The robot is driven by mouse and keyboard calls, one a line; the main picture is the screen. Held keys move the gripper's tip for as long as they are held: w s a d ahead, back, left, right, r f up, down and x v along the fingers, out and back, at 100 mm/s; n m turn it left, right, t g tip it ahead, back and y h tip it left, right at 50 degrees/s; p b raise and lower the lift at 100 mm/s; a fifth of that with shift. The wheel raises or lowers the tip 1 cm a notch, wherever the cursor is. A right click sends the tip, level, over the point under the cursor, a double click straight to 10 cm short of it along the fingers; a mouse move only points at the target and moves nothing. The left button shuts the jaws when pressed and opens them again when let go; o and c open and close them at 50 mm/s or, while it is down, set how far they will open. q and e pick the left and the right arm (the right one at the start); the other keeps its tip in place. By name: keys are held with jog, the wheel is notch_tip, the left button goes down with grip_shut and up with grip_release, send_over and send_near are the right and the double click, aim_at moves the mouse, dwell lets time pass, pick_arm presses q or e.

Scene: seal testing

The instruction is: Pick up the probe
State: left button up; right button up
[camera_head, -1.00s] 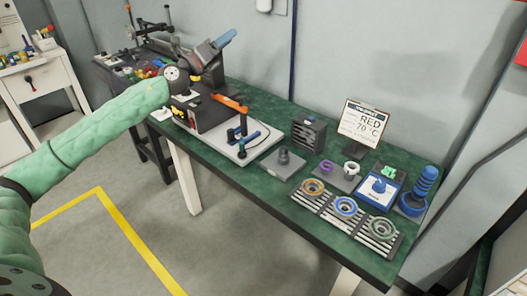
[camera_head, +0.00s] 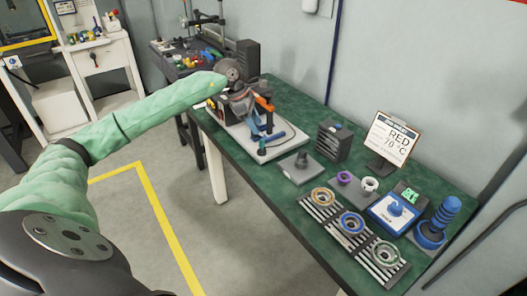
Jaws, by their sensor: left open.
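My left gripper (camera_head: 250,118) is open above the light grey base plate (camera_head: 257,157) of a test fixture, fingers pointing down. An orange handle (camera_head: 264,103) shows just to the right of the gripper. A blue part (camera_head: 274,138), possibly the probe or its cable, lies on the plate just below and to the right of the fingertips. A small dark post (camera_head: 263,148) stands beside it. The gripper and wrist hide part of the fixture. I see nothing held, and cannot tell whether the fingers touch anything. My right gripper is not in view.
A wall stands behind.

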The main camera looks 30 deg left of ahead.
aim_at(260, 140)
pick_arm(q)
jog(key=shift+s+d+f+m+p, duration=0.15)
jog(key=shift+d+f+m+p, duration=0.05)
jog(key=shift+f, duration=0.4)
jog(key=shift+s+d+f+m+p, duration=0.1)
jog(key=shift+d+f+m+p, duration=0.1)
jog(key=shift+f, duration=0.4)
jog(key=shift+d+f+g+p, duration=0.3)
jog(key=shift+d+f+p, duration=0.1)
jog(key=shift+f, duration=0.2)
jog(key=shift+s+d+f+p, duration=0.1)
jog(key=shift+d+f+p, duration=0.15)
jog(key=shift+f, duration=0.2)
jog(key=shift+s+d+f+p, duration=0.15)
jog(key=shift+f+p, duration=0.15)
jog(key=shift+f, duration=0.15)
jog(key=shift+x, duration=0.8)
jog(key=shift+w+f, duration=0.25)
jog(key=shift+f, duration=0.05)
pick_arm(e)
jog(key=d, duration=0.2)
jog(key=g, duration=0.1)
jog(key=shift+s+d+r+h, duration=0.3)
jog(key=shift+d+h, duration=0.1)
pick_arm(q)
jog(key=shift+c, duration=0.4)
